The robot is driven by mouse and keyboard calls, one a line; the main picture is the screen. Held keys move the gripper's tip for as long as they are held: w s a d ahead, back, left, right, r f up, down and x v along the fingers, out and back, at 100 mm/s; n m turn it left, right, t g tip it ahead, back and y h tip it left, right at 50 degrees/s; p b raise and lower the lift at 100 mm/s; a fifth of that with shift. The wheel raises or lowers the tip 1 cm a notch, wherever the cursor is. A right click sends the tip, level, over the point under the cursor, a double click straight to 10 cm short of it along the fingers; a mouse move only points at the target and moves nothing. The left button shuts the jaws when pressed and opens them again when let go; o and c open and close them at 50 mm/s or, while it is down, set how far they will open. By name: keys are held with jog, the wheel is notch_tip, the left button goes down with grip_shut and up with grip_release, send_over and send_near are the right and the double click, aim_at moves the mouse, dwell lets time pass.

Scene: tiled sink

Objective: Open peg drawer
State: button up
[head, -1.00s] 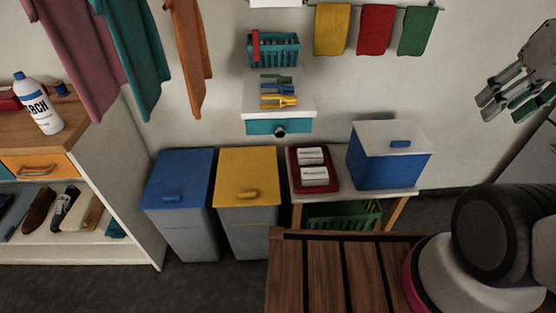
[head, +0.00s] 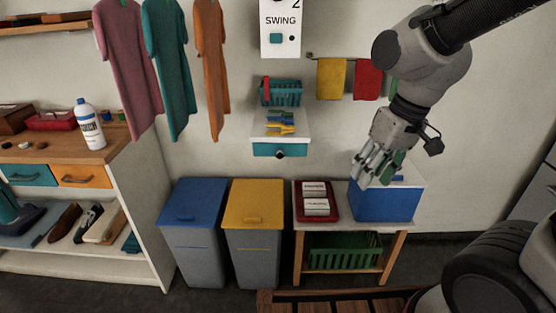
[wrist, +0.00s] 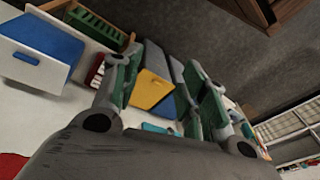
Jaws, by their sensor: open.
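The peg drawer (head: 266,150) has a teal front with a dark round knob (head: 281,154). It sits in a small white wall unit and looks shut. Several coloured pegs (head: 281,123) lie on top of the unit, below a teal basket (head: 281,92). My gripper (head: 370,172) is open and empty, to the right of the drawer and slightly lower in the head view. It appears in front of the blue box with the white lid. In the wrist view the open fingers (wrist: 162,88) frame the bins, and I cannot clearly make out the drawer there.
A low table holds the blue box (head: 385,203) and a red tray (head: 300,213) with white packs. A blue-lidded bin (head: 192,205) and a yellow-lidded bin (head: 254,205) stand below the drawer. Clothes (head: 168,70) hang at left; towels (head: 331,78) hang at right.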

jog(key=w+a+f+m+t+y, duration=0.1)
jog(key=w+a+f+t, duration=0.15)
jog(key=a+f, duration=0.8)
jog(key=w+a+f+t, duration=0.25)
jog(key=a+f, duration=0.55)
jog(key=a, duration=0.6)
jog(key=m+t+h, duration=0.3)
jog(key=t+h, duration=0.1)
jog(key=t, duration=0.8)
send_near(280, 155)
jog(key=w, duration=0.9)
jog(key=shift+w+d+r, duration=0.15)
jog(key=shift+r, duration=0.05)
jog(key=shift+c, duration=0.2)
grip_shut()
